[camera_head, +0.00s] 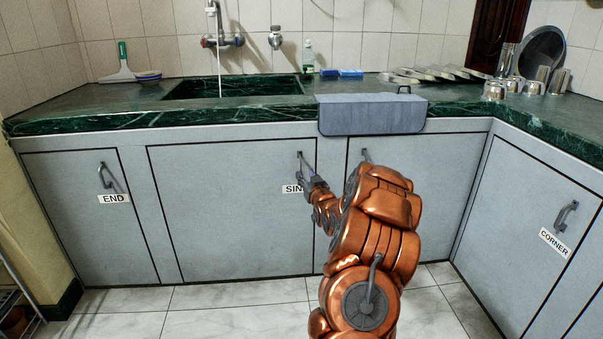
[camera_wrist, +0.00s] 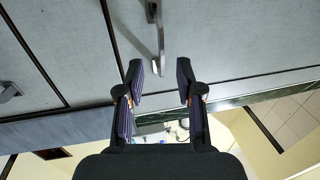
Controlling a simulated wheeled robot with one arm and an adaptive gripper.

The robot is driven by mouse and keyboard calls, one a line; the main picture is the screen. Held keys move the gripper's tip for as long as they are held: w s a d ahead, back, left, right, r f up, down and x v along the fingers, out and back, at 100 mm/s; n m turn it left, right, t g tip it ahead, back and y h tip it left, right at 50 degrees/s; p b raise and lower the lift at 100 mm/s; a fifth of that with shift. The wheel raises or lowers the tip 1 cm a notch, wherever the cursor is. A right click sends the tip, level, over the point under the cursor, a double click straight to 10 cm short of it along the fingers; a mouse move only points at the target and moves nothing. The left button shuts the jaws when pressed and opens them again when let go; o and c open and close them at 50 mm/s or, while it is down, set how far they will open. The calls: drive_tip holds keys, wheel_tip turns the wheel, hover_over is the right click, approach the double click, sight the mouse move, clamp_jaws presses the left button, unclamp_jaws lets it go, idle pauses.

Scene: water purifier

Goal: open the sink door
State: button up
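The sink door (camera_head: 225,220) is a wide grey cabinet panel below the sink, flush with the cabinet front. Its label is partly hidden by my gripper; only "SIN" shows. The door's grey bar handle (camera_head: 300,158) is at its upper right, and it shows in the wrist view (camera_wrist: 158,35) too. My gripper (camera_head: 311,182) is in front of the door, close below the handle. In the wrist view my gripper (camera_wrist: 160,78) is open, its two dark fingers apart with nothing between them. The handle lies just beyond the fingertips, roughly in line with the gap.
A green marble counter (camera_head: 90,118) overhangs the doors. The END door (camera_head: 85,235) is at left, the CORNER door (camera_head: 530,240) at right. White floor tiles (camera_head: 220,315) in front are clear.

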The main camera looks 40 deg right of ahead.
sight(301, 170)
drive_tip(key=shift+b+x, duration=0.75)
drive_tip(key=shift+x, duration=2.1)
clamp_jaws()
